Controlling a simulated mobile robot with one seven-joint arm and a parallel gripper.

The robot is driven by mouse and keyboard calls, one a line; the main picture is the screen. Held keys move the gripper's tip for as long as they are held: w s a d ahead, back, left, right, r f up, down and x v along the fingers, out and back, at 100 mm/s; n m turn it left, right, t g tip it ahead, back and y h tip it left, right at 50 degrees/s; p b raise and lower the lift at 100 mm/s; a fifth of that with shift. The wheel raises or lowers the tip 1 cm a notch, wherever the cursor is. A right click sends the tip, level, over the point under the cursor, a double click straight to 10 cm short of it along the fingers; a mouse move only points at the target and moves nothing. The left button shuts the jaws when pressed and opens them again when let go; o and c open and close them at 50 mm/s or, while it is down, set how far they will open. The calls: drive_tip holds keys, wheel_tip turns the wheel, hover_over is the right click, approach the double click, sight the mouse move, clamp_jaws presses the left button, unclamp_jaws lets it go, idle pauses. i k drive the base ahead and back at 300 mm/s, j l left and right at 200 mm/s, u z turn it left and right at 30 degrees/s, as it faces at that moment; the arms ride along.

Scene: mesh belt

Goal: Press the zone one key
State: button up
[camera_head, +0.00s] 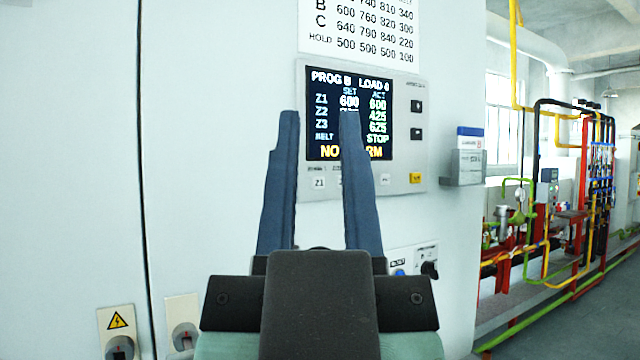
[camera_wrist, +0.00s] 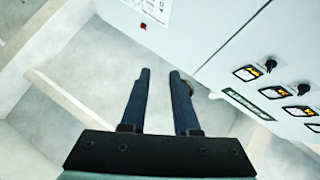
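The control panel (camera_head: 411,150) is on the pale cabinet wall, with a lit screen (camera_head: 330,88). The screen reads PROG B, Z1 set 600 and actual 600, Z2 actual 425, Z3 actual 625, belt STOP; its yellow bottom line is partly hidden. The small white Z1 key (camera_head: 319,183) is below the screen, seen between my fingers. Other keys to its right are partly hidden by my right finger. My gripper (camera_head: 319,114) is open and empty, its fingers overlapping the panel in view. In the wrist view my gripper (camera_wrist: 160,73) appears over floor; the Z1 key does not show there.
A printed chart (camera_head: 360,25) is above the panel and a small grey box (camera_head: 466,166) to its right. Lower down are a blue button (camera_head: 399,272) and isolator switches (camera_head: 120,347). The wrist view shows black knobs (camera_wrist: 270,64) on a cabinet. Pipework stands at right.

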sight(317, 182)
drive_tip(key=i+j+z, duration=0.1)
drive_tip(key=i+z, duration=0.25)
drive_tip(key=i+j+z, duration=0.15)
drive_tip(key=z, duration=0.25)
